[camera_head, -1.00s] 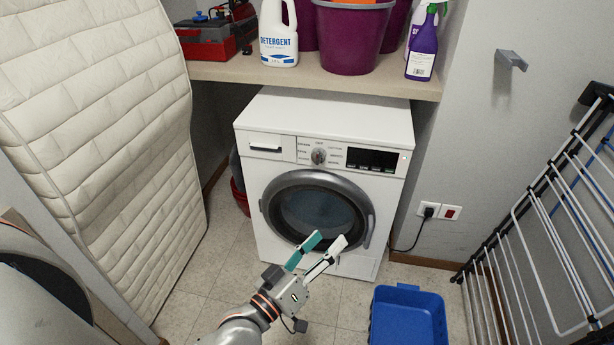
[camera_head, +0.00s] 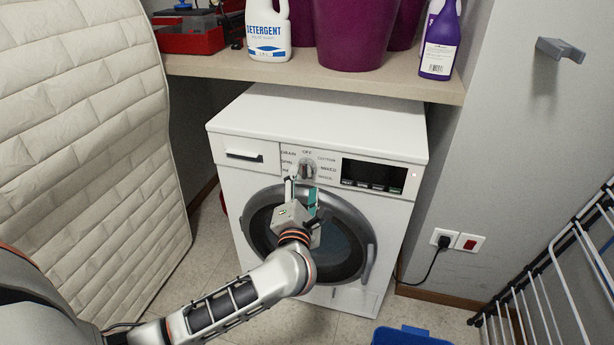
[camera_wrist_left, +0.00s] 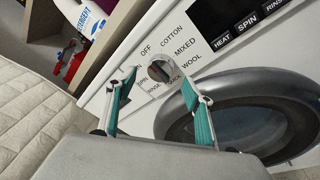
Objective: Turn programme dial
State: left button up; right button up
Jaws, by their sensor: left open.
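The programme dial (camera_head: 307,169) is a round silver knob on the front panel of the white washing machine (camera_head: 310,118). Printed labels surround it. In the left wrist view the dial (camera_wrist_left: 159,69) shows between and beyond my fingertips, with OFF, COTTON, MIXED and WOOL beside it. My left gripper (camera_head: 301,190) is open and empty, just below and in front of the dial in the head view. In the left wrist view its teal-padded fingers (camera_wrist_left: 158,80) stand on either side of the dial. Whether they touch it I cannot tell. My right gripper is not in view.
A shelf (camera_head: 320,80) above the machine holds a detergent bottle (camera_head: 268,32), purple buckets and a purple spray bottle (camera_head: 440,40). A padded mattress (camera_head: 80,140) leans at the left. A drying rack (camera_head: 560,270) stands right, and a blue bin (camera_head: 408,337) lies on the floor.

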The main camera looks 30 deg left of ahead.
aim_at(305, 173)
pick_arm(q)
jog(key=x, duration=0.3)
jog(key=shift+w+a+f+b, duration=0.1)
jog(key=shift+w+f+b, duration=0.1)
jog(key=shift+w+b, duration=0.1)
jog(key=shift+w+a, duration=0.1)
jog(key=shift+w, duration=0.1)
jog(key=shift+w+a+r, duration=0.1)
jog(key=shift+w, duration=0.05)
jog(key=c, duration=1.1)
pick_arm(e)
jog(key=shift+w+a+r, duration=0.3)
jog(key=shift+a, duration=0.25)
